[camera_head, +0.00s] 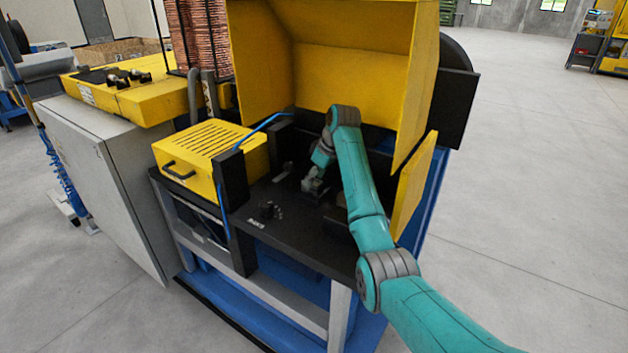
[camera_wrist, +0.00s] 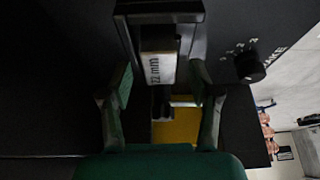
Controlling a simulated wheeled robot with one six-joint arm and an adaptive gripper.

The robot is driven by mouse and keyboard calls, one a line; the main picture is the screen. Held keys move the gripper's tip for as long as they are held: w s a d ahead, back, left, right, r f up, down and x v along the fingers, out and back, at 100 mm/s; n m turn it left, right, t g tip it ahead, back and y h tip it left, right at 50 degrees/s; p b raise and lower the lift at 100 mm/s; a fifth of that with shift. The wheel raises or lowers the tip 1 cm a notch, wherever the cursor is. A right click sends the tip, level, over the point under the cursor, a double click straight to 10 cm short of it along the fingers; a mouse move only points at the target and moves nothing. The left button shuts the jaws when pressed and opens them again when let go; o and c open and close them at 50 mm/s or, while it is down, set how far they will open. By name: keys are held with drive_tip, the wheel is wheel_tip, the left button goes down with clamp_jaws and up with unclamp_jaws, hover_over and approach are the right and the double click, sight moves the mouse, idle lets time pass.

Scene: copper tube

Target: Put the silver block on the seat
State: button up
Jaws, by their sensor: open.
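A pale silver-grey block (camera_wrist: 159,68) marked "22 mm" shows in the wrist view, with a dark part directly above it in the picture. A black frame (camera_wrist: 199,40) surrounds its upper part on three sides; I cannot tell whether this is the seat. My gripper (camera_wrist: 161,84) is open, with one finger on each side of the block's lower end and dark gaps between. In the head view my gripper (camera_head: 316,184) is low over the black bench top, inside the yellow hood. The block cannot be made out there.
The yellow hood (camera_head: 340,75) rises behind my arm, with a yellow side panel (camera_head: 414,188) at the right. A yellow slotted box (camera_head: 207,158) and a black post (camera_head: 236,205) stand left. A black knob (camera_wrist: 250,67) is right of the block.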

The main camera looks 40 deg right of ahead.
drive_tip(key=a+v, duration=0.1)
drive_tip(key=v, duration=0.5)
drive_tip(key=shift+d+r, duration=0.3)
drive_tip(key=shift+d, duration=0.25)
drive_tip(key=shift+s+a, duration=0.1)
